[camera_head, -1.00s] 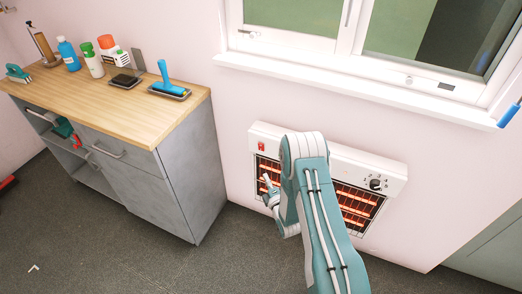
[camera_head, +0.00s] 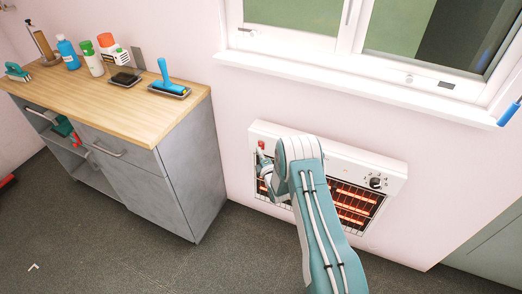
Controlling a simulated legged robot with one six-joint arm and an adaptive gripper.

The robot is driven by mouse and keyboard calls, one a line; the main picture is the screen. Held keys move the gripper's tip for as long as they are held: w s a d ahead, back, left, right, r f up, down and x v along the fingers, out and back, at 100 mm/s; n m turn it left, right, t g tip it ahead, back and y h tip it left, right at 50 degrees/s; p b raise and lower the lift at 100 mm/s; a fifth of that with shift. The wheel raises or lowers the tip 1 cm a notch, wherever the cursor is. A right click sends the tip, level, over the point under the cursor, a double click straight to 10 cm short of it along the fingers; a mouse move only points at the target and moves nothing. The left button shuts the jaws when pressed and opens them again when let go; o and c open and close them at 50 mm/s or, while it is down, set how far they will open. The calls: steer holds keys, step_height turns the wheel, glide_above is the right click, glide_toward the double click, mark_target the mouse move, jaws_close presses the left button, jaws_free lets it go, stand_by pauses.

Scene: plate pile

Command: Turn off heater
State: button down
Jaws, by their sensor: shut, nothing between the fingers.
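The white heater (camera_head: 335,155) is mounted low on the wall, with its bars glowing orange behind a grille. A small red switch (camera_head: 262,145) sits at its upper left, and a dark round knob (camera_head: 376,183) at its upper right. My gripper (camera_head: 261,158) is just below the red switch, in front of the heater's left side. It is shut and empty. I cannot tell whether it touches the switch. My arm hides the middle of the heater.
A grey cabinet (camera_head: 190,165) with a wooden top stands to the left, holding bottles, a blue roller (camera_head: 166,78) in a tray and other tools. A window (camera_head: 380,50) is above the heater. The grey floor (camera_head: 110,255) in front is clear.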

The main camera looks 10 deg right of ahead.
steer(key=shift+w+d+r, duration=0.1)
steer(key=shift+w+d, duration=0.35)
steer(key=shift+w, duration=0.15)
steer(key=shift+w+d+r, duration=0.2)
steer(key=shift+w, duration=0.05)
